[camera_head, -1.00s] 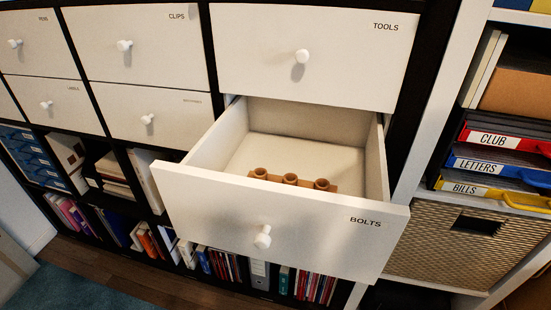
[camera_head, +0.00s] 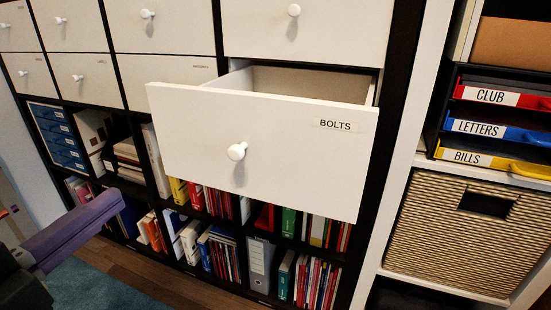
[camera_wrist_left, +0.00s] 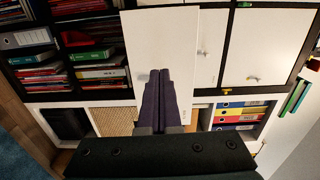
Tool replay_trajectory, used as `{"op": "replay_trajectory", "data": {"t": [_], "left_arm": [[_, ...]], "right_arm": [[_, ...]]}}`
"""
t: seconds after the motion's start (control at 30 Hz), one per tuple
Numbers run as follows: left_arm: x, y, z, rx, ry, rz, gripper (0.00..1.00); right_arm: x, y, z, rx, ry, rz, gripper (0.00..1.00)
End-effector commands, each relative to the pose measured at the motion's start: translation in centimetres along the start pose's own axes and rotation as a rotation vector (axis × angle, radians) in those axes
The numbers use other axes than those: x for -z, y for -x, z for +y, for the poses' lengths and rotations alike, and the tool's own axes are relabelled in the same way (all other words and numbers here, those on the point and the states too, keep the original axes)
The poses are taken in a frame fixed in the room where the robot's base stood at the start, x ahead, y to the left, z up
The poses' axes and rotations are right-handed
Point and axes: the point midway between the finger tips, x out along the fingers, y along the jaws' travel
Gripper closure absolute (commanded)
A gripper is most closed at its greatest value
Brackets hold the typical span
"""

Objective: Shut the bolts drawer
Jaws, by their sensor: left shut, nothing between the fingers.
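The bolts drawer (camera_head: 275,150) is pulled open. Its white front has a round white knob (camera_head: 237,151) and a BOLTS label at the upper right. Behind the front, only a strip of the drawer's inside shows. My left gripper (camera_head: 118,196), with purple fingers, is shut and empty at the lower left, apart from the drawer front in the head view. In the left wrist view its fingers (camera_wrist_left: 160,76) point toward the white drawer front (camera_wrist_left: 165,38); I cannot tell the gap there. My right gripper is not in view.
Closed white drawers with knobs, such as the one above (camera_head: 300,40), surround the open drawer. Books and binders (camera_head: 262,258) fill the shelves below. At the right stand labelled trays (camera_head: 495,128) and a woven basket (camera_head: 450,235). Floor is open at the lower left.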

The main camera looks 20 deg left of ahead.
Motion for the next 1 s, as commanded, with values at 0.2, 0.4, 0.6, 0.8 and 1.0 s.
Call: {"op": "replay_trajectory", "data": {"t": [0.2, 0.4, 0.6, 0.8, 1.0], "left_arm": [[0.5, -1.1, 0.0, 0.019, -0.035, 0.033, 1.0], [0.6, -5.0, -0.1, 0.021, -0.035, 0.033, 1.0], [0.7, -9.3, -0.1, 0.02, -0.032, 0.032, 1.0], [0.8, -12.4, -0.1, 0.018, -0.03, 0.03, 1.0], [0.9, -13.7, -0.1, 0.015, -0.03, 0.03, 1.0]], "right_arm": [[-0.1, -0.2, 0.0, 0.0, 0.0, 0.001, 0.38], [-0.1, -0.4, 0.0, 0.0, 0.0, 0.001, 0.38], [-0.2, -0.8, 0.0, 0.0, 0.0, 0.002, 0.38], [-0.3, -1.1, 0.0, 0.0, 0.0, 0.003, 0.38], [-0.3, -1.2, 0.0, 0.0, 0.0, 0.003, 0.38]]}}
